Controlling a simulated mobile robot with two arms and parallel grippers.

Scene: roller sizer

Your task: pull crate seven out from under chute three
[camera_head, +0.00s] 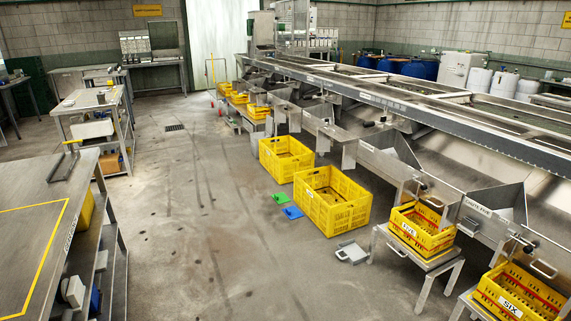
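Crate seven cannot be picked out, because most crate labels are too small to read. A large yellow crate (344,218) stands on the floor beside the sizer, with a small unreadable white label. Another large yellow crate (290,170) stands on the floor just behind it. Several smaller yellow crates (258,111) stand farther back along the sizer. A near yellow crate (424,240) sits on a metal stand. The crate at the lower right (520,297) reads SIX. The chute three label is not legible. Neither of my grippers is in view.
The long metal sizer (400,100) runs along the right. A steel table (40,195) stands at left. The middle aisle is clear.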

